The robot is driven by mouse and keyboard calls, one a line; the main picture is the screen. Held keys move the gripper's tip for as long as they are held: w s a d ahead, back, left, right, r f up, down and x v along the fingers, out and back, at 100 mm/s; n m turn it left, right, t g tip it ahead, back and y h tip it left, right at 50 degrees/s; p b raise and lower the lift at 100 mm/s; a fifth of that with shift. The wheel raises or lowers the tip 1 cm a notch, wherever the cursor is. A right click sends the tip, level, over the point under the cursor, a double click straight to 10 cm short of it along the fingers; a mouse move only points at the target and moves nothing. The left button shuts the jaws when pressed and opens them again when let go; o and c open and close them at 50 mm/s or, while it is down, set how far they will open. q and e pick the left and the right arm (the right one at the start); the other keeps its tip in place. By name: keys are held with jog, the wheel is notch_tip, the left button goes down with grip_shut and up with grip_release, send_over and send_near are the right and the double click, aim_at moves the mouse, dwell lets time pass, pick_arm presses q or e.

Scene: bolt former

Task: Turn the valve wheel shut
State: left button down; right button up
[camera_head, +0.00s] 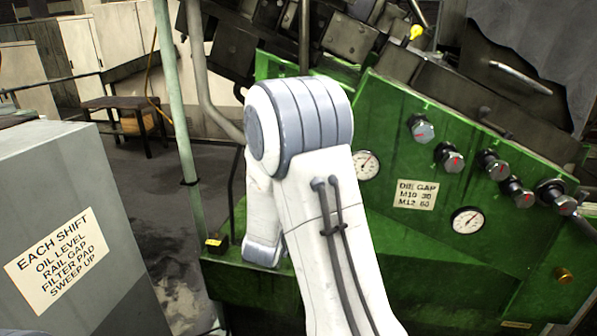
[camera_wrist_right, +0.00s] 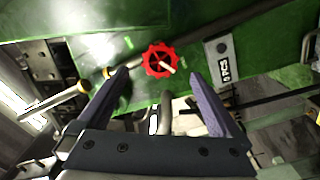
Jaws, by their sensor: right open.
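The red valve wheel (camera_wrist_right: 160,61) shows in the right wrist view, in front of the green machine body, with a pale handle or stem at its right side. My right gripper (camera_wrist_right: 160,80) is open, its two dark fingers spread to either side of the wheel in the picture. The wheel appears beyond the fingertips, and I see no contact. In the head view a white and grey arm link of mine fills the middle, and the wheel is not visible there. My left gripper is in neither view.
The green machine (camera_head: 400,240) carries several knobs, a lower gauge (camera_head: 467,220) and a die gap label (camera_head: 416,195). A grey cabinet (camera_head: 110,240) with a checklist stands at left. A vertical pipe (camera_head: 178,120) rises between them. A rod with a yellowish end (camera_wrist_right: 83,86) lies left of the wheel.

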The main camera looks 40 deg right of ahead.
jog(key=p+x, duration=0.2)
jog(key=x, duration=0.6)
jog(key=shift+w+d, duration=0.2)
jog(key=c, duration=1.3)
